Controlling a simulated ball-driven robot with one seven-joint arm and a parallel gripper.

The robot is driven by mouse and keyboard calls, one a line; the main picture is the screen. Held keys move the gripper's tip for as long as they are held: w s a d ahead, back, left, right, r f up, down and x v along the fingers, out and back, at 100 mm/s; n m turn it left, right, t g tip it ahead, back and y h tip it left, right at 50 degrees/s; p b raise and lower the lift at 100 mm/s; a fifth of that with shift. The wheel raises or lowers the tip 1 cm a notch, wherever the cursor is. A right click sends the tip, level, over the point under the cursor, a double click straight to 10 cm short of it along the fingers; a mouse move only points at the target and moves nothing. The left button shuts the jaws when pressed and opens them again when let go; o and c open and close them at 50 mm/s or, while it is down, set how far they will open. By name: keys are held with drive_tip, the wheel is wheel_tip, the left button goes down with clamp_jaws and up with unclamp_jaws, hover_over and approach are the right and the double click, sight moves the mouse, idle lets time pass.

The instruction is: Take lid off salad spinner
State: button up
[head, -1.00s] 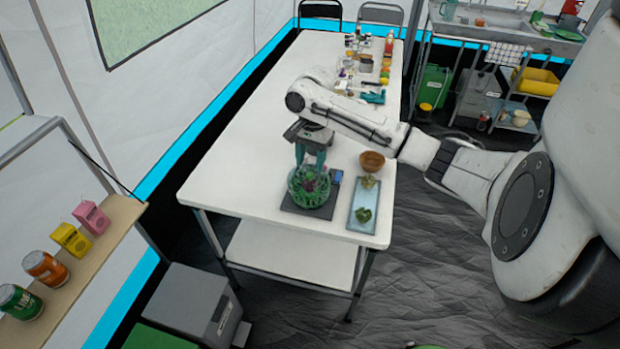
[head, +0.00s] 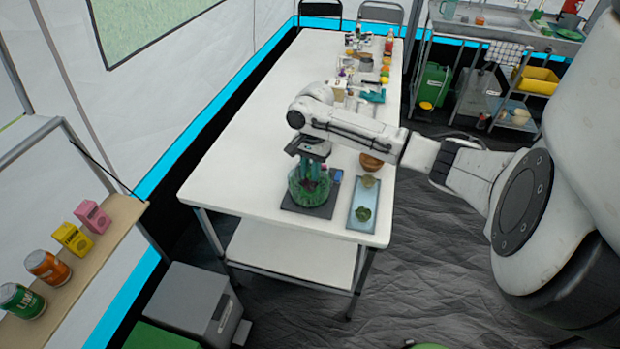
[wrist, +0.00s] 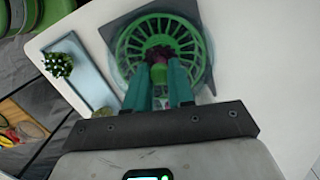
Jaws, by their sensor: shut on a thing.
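The salad spinner (head: 296,195) is a clear round bowl with a green slatted part, standing on a dark square mat (head: 322,211) near the table's front end. In the wrist view, its green slatted top (wrist: 135,42) shows as a ring of spokes with a dark reddish centre. My gripper (head: 311,172) points down over its middle. In the wrist view, the two teal fingers (wrist: 160,85) are close together on a small part at the centre, which they partly hide. I cannot tell whether the lid is apart from the bowl.
A pale blue tray (head: 357,216) with green plant pieces lies right of the mat. A brown bowl (head: 371,162) stands behind it, beside my arm. Many small items crowd the table's far end. The table's left side (head: 235,170) is clear.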

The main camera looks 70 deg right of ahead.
clamp_jaws()
drive_tip(key=shift+r, duration=0.15)
